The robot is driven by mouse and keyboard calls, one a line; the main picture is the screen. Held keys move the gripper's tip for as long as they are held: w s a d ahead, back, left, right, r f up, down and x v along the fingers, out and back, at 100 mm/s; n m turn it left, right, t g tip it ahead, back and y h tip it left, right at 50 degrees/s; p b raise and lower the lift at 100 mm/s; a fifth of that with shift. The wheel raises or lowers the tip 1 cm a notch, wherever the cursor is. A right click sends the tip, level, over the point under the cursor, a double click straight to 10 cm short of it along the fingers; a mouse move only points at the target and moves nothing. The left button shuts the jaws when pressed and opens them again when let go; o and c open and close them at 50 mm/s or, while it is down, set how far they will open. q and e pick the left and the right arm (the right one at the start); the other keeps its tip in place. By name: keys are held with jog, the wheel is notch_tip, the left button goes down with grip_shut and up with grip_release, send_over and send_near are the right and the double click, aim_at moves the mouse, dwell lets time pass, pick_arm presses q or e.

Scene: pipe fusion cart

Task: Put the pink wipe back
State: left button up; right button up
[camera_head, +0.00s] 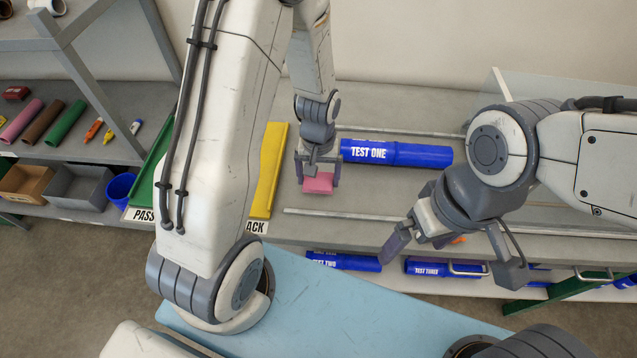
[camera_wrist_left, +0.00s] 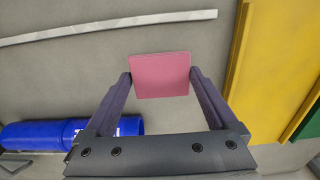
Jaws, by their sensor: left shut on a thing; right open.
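The pink wipe (camera_head: 318,183) is a small flat pink pad. My left gripper (camera_head: 320,176) is shut on it, over the grey bench top between the yellow tray and the blue pipe. In the left wrist view the wipe (camera_wrist_left: 160,75) sits between the two fingertips of my left gripper (camera_wrist_left: 160,82), gripped by its sides. I cannot tell whether it touches the bench or hangs just above it. My right gripper (camera_head: 455,262) is open and empty in front of the bench's front edge.
The blue TEST ONE pipe (camera_head: 398,153) lies on the bench, right of the wipe. Metal rails (camera_head: 370,219) run along the bench. The yellow tray (camera_head: 269,170) stands left of my left gripper. A grey shelf (camera_head: 60,140) at left holds coloured pipes, markers, bins and a blue cup (camera_head: 119,188).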

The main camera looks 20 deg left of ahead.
aim_at(318, 181)
pick_arm(q)
notch_tip(318, 181, down, 3)
jog(key=shift+f+p, duration=0.2)
jog(key=shift+p, duration=0.15)
jog(key=shift+f, duration=0.25)
jog(key=shift+f, duration=0.15)
jog(key=o, duration=1.2)
jog(key=shift+o, duration=0.2)
jog(key=shift+r, duration=0.2)
notch_tip(318, 181, up, 12)
jog(key=shift+b, duration=0.65)
